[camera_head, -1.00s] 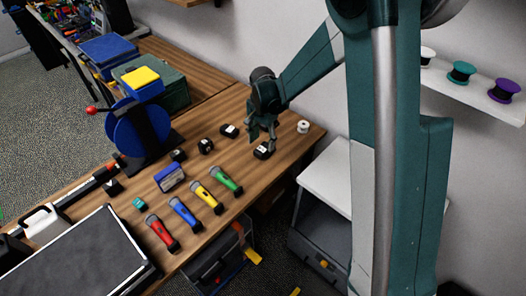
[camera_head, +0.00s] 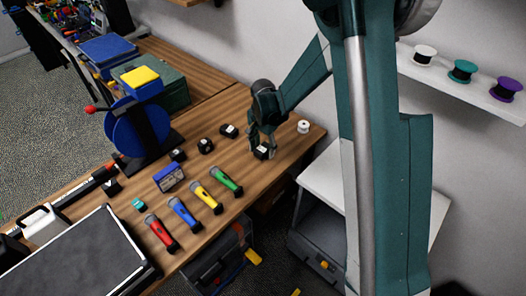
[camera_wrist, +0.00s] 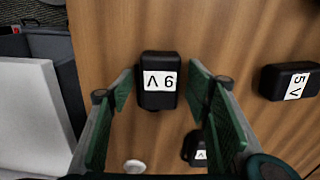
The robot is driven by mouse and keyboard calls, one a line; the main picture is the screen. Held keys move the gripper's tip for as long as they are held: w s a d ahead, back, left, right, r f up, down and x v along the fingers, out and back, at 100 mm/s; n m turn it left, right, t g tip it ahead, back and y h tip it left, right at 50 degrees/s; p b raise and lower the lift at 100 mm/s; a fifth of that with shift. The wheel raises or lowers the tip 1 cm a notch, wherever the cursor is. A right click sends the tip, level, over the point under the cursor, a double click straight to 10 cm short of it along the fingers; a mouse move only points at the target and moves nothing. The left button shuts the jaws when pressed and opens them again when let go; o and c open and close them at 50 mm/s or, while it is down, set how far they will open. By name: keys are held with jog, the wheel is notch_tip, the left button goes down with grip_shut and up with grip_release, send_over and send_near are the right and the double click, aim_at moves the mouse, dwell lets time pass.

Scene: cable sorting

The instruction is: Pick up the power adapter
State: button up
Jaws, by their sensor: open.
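A black power adapter (camera_wrist: 150,97) with a white label lies on the wooden table in the wrist view; the label is upside down, with a V and a digit that looks like 9 or 6. My gripper (camera_wrist: 163,90) is open, with its green fingers on the left and right of this adapter and visible gaps on both sides. In the head view my gripper (camera_head: 262,146) is low over the same adapter (camera_head: 264,154), which its fingers partly hide. A second adapter labelled 5 V (camera_wrist: 273,82) lies to the right in the wrist view.
Another labelled black block (camera_wrist: 194,147) is low in the wrist view. In the head view, black blocks (camera_head: 229,131) lie left of my gripper and a white spool (camera_head: 303,126) lies to its right. Several flashlights (camera_head: 206,197) lie nearer the front edge.

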aim_at(263, 148)
jog(key=c, duration=1)
jog(key=shift+r, duration=0.2)
jog(key=shift+c, duration=0.2)
jog(key=shift+r+p, duration=0.65)
jog(key=shift+r, duration=4.15)
